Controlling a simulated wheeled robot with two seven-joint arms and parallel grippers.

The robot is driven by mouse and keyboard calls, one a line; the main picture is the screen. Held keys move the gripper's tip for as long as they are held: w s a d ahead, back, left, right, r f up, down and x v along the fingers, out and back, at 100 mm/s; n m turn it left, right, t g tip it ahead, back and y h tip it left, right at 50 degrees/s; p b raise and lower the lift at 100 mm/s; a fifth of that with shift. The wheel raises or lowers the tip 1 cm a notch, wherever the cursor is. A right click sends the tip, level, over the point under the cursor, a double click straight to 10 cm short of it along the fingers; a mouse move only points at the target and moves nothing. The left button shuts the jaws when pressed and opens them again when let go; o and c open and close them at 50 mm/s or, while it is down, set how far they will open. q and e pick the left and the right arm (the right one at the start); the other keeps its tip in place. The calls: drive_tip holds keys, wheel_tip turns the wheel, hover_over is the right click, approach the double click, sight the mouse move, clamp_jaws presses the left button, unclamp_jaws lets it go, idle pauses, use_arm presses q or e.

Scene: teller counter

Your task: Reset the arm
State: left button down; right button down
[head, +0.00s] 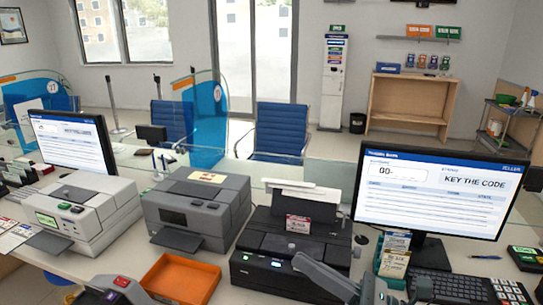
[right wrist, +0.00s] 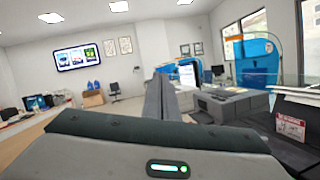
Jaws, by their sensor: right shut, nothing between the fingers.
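My right gripper (head: 303,263) is at the bottom of the head view, in front of the black printer (head: 290,245). Its grey fingers are shut with nothing between them, and they also show upright in the middle of the right wrist view (right wrist: 168,90). The wrist housing with a green light fills the bottom of that view.
A monitor (head: 437,190) reading "KEY THE CODE" stands right of my gripper, with a keyboard (head: 455,287) below it. A card holder (head: 394,258) stands close to my right arm. An orange tray (head: 183,280) and a grey machine (head: 196,212) are to the left.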

drive_tip(key=w+d+f+m+t+h, duration=0.25)
drive_tip(key=d+m+t+h, duration=0.9)
drive_tip(key=m, duration=0.95)
drive_tip(key=s+d+f+m+g+h, duration=0.1)
drive_tip(key=d+f+m+g+h, duration=0.3)
drive_tip(key=f+m, duration=0.35)
drive_tip(key=s+d+f+m+g+h, duration=0.2)
drive_tip(key=d+f+m+h, duration=0.25)
drive_tip(key=f+m, duration=0.3)
drive_tip(key=s+a+f+m+g+y, duration=0.1)
drive_tip(key=s+a+f+m+g, duration=0.15)
drive_tip(key=s+f+g, duration=0.65)
drive_tip(key=s+a+f+m+g, duration=0.2)
drive_tip(key=s+f+m+g, duration=0.2)
drive_tip(key=s+f, duration=1.25)
drive_tip(key=f, duration=2.4)
drive_tip(key=s+d+f+g, duration=0.2)
drive_tip(key=s+d+f, duration=0.1)
drive_tip(key=s+f, duration=1.4)
drive_tip(key=shift+s, duration=0.5)
drive_tip(key=shift+n, duration=0.25)
